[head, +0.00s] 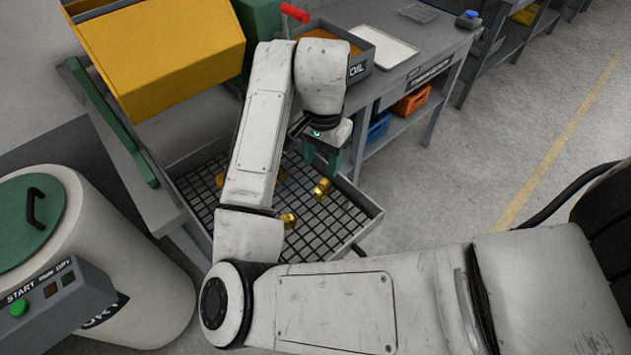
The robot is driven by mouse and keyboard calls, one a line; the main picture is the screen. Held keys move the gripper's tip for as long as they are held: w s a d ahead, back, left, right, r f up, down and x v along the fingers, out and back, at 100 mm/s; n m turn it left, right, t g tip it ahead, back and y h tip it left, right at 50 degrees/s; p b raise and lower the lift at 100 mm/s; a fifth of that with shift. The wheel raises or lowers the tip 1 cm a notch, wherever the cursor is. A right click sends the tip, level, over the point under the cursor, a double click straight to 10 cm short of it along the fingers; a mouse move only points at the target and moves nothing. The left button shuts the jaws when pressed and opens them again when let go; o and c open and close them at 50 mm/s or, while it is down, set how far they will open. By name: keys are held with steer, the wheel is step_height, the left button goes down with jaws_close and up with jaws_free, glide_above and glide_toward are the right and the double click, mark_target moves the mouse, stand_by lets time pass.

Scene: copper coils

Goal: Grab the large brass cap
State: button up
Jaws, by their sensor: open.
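Several small brass pieces lie on a dark wire-grid tray (345,215). One brass piece (321,187) lies near the tray's right side, just below my gripper in the picture. Another brass piece (288,220) lies nearer the front, beside my arm. A further brass piece (220,179) shows at the left, and my arm partly hides others behind it. I cannot tell which one is the large cap. My gripper (321,160) points down above the tray with its green fingers apart. It looks empty and apart from the brass pieces.
A grey bench (425,50) behind the tray holds an oil bin (358,62) and a white tray (385,45). A yellow box (165,55) stands at upper left, and a white drum (110,270) at lower left. Open floor (470,190) lies to the right.

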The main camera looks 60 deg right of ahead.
mark_target(324, 183)
step_height(324, 183, down, 5)
steer(key=shift+r+b, duration=0.2)
steer(key=shift+b, duration=0.25)
steer(key=shift+s+d+f, duration=0.1)
steer(key=shift+s+f, duration=0.05)
steer(key=shift+f, duration=1.2)
steer(key=shift+s+f, duration=0.1)
steer(key=shift+f, duration=1.25)
steer(key=shift+c, duration=0.4)
jaws_close()
